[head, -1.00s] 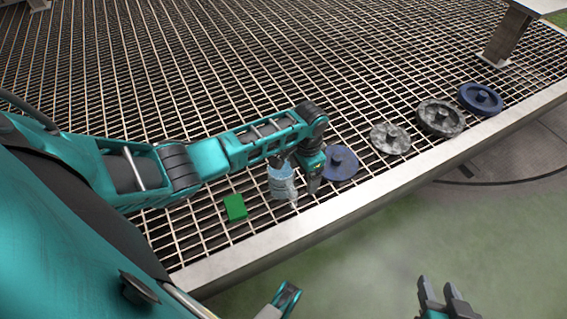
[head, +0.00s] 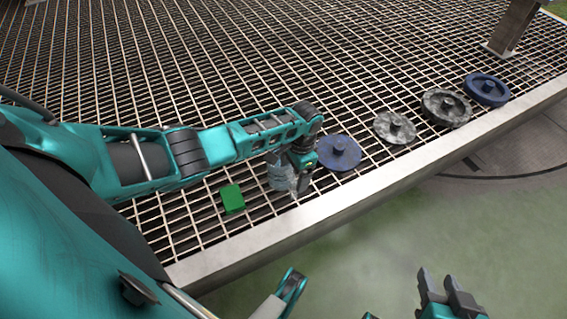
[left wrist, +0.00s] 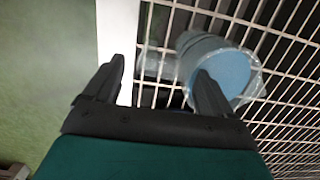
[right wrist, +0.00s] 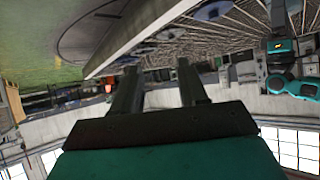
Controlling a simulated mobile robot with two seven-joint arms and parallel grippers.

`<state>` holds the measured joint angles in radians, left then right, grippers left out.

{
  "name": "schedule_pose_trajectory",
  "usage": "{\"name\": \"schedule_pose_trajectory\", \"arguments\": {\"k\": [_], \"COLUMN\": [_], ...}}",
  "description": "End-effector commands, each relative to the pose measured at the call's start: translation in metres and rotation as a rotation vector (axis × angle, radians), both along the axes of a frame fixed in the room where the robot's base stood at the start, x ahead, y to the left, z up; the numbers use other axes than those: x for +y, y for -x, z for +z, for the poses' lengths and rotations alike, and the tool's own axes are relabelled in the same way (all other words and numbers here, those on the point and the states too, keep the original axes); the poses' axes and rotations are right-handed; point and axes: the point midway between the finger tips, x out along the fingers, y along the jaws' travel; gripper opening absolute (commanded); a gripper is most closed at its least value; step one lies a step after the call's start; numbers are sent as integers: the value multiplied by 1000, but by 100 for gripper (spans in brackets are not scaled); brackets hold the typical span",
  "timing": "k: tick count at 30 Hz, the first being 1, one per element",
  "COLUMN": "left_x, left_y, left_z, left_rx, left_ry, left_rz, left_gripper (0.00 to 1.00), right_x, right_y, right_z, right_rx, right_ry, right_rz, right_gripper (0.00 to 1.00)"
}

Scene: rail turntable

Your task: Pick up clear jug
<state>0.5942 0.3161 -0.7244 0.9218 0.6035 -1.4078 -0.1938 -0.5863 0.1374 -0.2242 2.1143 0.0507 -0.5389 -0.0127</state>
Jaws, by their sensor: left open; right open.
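The clear jug (head: 277,175) stands on the metal grating near its front edge, partly hidden by my left gripper in the head view. In the left wrist view the jug (left wrist: 222,72) shows a pale blue round area and a clear rim. A clear part, perhaps its handle, reaches toward the space between the fingers. My left gripper (head: 302,187) is open, pointing down right beside the jug; one finger overlaps the jug in the left wrist view (left wrist: 160,85). Whether it touches I cannot tell. My right gripper (head: 447,282) is open and empty, away from the grating.
A green block (head: 232,198) lies left of the jug. A blue disc (head: 345,158) with a knob lies just right of my left gripper. Grey, dark and blue discs (head: 486,90) continue along the edge. A pale metal rim (head: 330,208) borders the grating.

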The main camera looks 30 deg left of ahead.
Motion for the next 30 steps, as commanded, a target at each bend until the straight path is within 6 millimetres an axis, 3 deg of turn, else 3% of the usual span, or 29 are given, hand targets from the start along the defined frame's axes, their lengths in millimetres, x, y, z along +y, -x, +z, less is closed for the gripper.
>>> {"name": "schedule_pose_trajectory", "arguments": {"k": [1, 6, 14, 30], "left_x": [1, 2, 2, 2], "left_y": [2, 4, 4, 4], "left_z": [-14, -36, -36, -36], "left_rx": [2, 1, 0, 0], "left_ry": [-1, 0, 0, 0], "left_rz": [0, 0, 0, 0], "left_gripper": [84, 84, 83, 32], "right_x": [1, 5, 9, 5], "right_y": [0, -2, -6, -7], "right_z": [-9, -13, -2, -6], "right_rx": [4, 3, -15, -11], "right_ry": [-1, -6, -13, -8], "right_rz": [3, 14, 20, 13], "right_gripper": [43, 43, 43, 43]}}
